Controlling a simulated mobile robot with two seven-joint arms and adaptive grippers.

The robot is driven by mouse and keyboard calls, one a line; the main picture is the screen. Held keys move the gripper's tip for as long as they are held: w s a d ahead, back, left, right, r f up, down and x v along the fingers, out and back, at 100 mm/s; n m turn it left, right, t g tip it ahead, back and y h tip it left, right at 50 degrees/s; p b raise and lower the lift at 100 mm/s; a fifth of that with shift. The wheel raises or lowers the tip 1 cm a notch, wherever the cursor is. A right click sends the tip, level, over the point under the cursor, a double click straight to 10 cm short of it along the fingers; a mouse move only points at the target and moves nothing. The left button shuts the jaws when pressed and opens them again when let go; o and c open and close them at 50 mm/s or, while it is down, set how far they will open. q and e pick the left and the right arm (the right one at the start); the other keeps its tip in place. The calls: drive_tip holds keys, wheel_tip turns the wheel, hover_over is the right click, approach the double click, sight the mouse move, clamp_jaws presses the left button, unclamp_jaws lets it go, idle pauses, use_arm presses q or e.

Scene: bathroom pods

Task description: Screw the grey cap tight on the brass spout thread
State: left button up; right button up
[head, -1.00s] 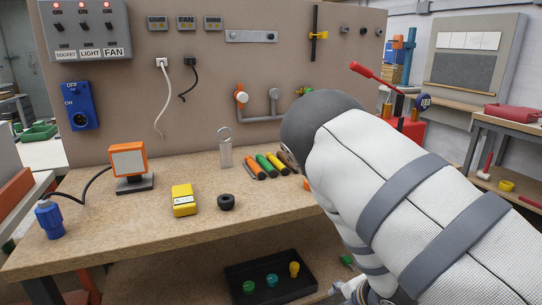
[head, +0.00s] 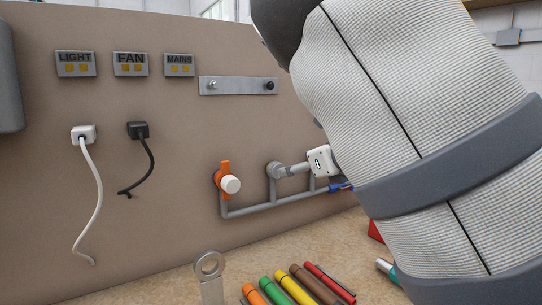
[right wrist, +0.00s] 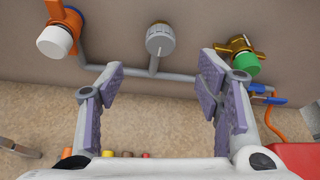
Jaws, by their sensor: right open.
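The grey cap (right wrist: 160,40) sits on the middle outlet of the grey pipe on the wall board; it also shows in the head view (head: 272,169), partly overlapped by a finger. I see no brass thread at the cap, so I cannot tell how tight it sits. My right gripper (right wrist: 161,62) is open and empty in the right wrist view. Its purple-padded fingers point towards the wall, with the cap beyond and between the fingertips, apparently apart from them. In the head view my right arm hides part of the gripper. My left gripper is not in view.
An orange valve with a white cap (right wrist: 55,40) is left of the grey cap. A brass valve with a green cap (right wrist: 238,55) is close to the right finger.

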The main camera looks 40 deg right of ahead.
sight(278, 175)
drive_tip(key=x, duration=1.1)
drive_tip(key=shift+w+r, duration=0.1)
drive_tip(key=shift+w, duration=0.05)
drive_tip(key=c, duration=1.2)
drive_tip(key=shift+d+m+y, duration=0.1)
drive_tip(key=shift+m+y, duration=0.7)
drive_tip(key=shift+m, duration=0.3)
drive_tip(key=shift+c, duration=0.7)
drive_tip(key=shift+m+t+y, duration=0.4)
drive_tip(key=shift+m+y, duration=0.4)
drive_tip(key=shift+m, duration=0.4)
drive_tip(key=shift+m+y, duration=0.5)
drive_tip(key=shift+m, duration=0.2)
drive_tip(key=shift+m+t+y, duration=0.3)
drive_tip(key=shift+m, duration=0.2)
